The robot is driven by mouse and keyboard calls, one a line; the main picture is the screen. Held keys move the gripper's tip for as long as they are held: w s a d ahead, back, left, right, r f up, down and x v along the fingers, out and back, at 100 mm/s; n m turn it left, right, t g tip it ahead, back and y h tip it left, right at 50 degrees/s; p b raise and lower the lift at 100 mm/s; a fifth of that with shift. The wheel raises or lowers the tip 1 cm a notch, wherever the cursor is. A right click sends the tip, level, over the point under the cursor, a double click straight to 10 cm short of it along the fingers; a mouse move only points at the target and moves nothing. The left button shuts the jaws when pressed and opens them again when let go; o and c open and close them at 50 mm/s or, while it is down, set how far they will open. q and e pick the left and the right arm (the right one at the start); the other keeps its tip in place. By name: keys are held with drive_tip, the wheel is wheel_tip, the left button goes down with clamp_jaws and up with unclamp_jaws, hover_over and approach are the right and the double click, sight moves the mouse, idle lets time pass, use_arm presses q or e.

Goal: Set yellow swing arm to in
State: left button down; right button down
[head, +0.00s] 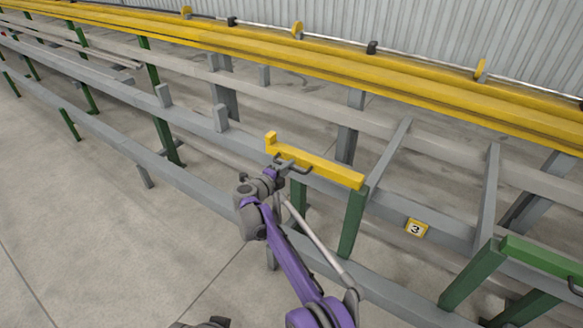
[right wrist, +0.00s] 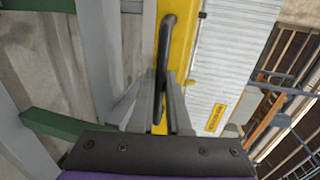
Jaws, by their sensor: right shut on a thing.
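The yellow swing arm (head: 325,171) is a yellow bar with a short upturned end at its left, lying near the front rail of the runout table. A dark handle (head: 296,164) stands out from its near side. In the head view my right gripper (head: 281,170) is at this handle. In the right wrist view my right gripper (right wrist: 162,100) is shut on the dark handle (right wrist: 165,45), with the yellow bar (right wrist: 178,60) behind it. My left gripper does not show clearly; a dark part of me is at the bottom edge of the head view.
Green posts (head: 352,222) and grey rails (head: 205,185) stand around the arm. A yellow plate marked 3 (head: 416,228) is on the rail to the right. A green swing arm (head: 545,257) is at far right. Long yellow beams (head: 330,70) run behind. The floor at front left is clear.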

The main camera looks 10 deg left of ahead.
drive_tip(key=shift+d, duration=0.1)
idle(0.3)
drive_tip(key=c, duration=0.9)
unclamp_jaws()
drive_tip(key=shift+s, duration=0.1)
drive_tip(key=p+v, duration=0.1)
drive_tip(key=v, duration=0.9)
drive_tip(key=shift+s+p, duration=0.3)
drive_tip(key=shift+p, duration=0.05)
